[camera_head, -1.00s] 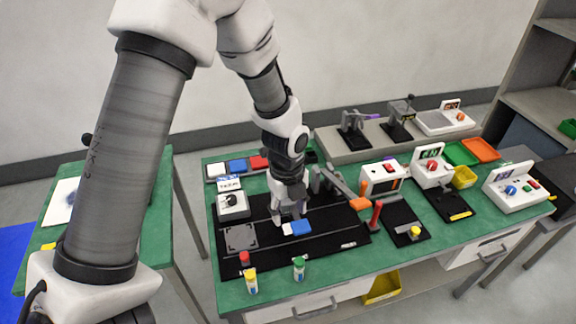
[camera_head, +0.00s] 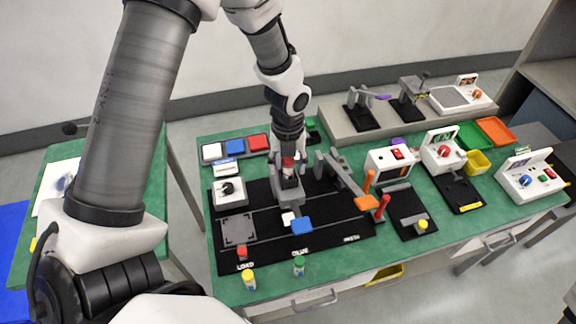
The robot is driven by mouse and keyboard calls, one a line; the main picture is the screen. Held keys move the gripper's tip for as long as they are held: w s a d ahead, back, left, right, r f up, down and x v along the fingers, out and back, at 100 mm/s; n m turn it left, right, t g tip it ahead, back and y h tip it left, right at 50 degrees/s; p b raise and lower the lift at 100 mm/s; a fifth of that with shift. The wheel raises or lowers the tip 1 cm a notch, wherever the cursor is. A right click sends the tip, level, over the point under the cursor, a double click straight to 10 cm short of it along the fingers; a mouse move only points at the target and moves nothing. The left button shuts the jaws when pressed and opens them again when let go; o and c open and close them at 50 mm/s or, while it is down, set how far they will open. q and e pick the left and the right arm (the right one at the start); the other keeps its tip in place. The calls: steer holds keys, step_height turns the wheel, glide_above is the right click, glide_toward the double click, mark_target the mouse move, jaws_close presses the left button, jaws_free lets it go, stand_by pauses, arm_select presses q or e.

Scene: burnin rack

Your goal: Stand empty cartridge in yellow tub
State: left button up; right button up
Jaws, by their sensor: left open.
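My left gripper (camera_head: 288,150) points down over the black mat, at a grey holder (camera_head: 290,192). A small red-and-white cartridge-like piece (camera_head: 288,165) stands upright in the holder, just below or between the fingers. The gripper is open; whether the fingers touch the piece is hidden. Small capped cartridges stand near the front edge: one red (camera_head: 242,253), one yellow (camera_head: 249,280) and one green (camera_head: 299,266). I cannot tell which is empty. A yellow tub (camera_head: 479,163) sits at the back right, beside the green tray. My right gripper is not in view.
A blue-and-white block (camera_head: 301,225) lies in front of the holder. A lever press with an orange handle (camera_head: 366,200) stands to its right. White machines (camera_head: 391,165) fill the table's right side. Another yellow bin (camera_head: 387,273) sits below the tabletop.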

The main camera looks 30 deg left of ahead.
arm_select(q)
steer(key=shift+r, duration=0.1)
steer(key=shift+s+d+r, duration=0.1)
steer(key=shift+s+d, duration=0.05)
steer(key=shift+s, duration=0.05)
steer(key=c, duration=0.5)
jaws_close()
